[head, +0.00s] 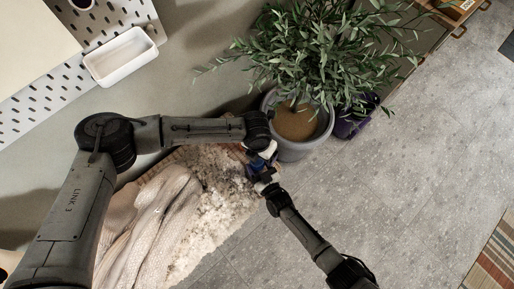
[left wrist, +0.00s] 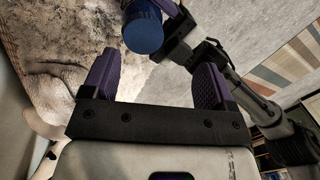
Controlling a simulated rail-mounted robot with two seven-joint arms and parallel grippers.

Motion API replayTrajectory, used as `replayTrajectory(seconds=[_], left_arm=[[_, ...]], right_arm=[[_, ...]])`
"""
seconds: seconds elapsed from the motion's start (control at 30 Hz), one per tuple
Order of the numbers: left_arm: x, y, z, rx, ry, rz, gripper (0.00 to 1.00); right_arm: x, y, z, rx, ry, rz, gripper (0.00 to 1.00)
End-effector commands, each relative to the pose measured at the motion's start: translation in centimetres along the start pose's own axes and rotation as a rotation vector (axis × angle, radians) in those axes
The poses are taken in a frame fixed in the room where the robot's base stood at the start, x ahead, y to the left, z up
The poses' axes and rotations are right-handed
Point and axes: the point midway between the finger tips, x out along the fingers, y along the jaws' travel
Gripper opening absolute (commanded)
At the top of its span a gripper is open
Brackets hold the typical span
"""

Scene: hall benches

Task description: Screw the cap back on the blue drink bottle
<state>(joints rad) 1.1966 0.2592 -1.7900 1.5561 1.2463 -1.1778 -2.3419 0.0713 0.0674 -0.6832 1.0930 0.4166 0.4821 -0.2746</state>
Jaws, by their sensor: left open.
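A blue cylinder, seemingly the blue drink bottle (left wrist: 143,32), shows at the top of the left wrist view, its flat end towards the camera. Purple fingers of my right gripper (head: 262,178) lie on both sides of it. My left gripper (left wrist: 154,66) is open and empty, its purple fingers apart, with the blue cylinder just beyond the fingertips. In the head view the two grippers nearly meet, with a small bit of blue between them. I cannot make out a separate cap or the bottle's mouth.
A grey pot (head: 305,147) with a leafy plant (head: 320,55) stands right beside the grippers. A cream cloth (head: 150,225) lies over a pale shaggy rug (head: 217,190) below. A white tray (head: 120,56) is on the pegboard at upper left. Grey floor (head: 420,170) is clear at right.

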Motion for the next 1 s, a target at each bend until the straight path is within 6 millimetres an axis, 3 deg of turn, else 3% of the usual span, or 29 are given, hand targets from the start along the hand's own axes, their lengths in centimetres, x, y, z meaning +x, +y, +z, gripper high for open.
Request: replayTrajectory(seconds=[1.0], left_arm=[[-1.6, 0.5, 0.2, -2.069, -0.057, 0.036, 0.8]], right_arm=[[0.0, 0.0, 0.0, 0.0, -0.001, 0.0, 0.0]])
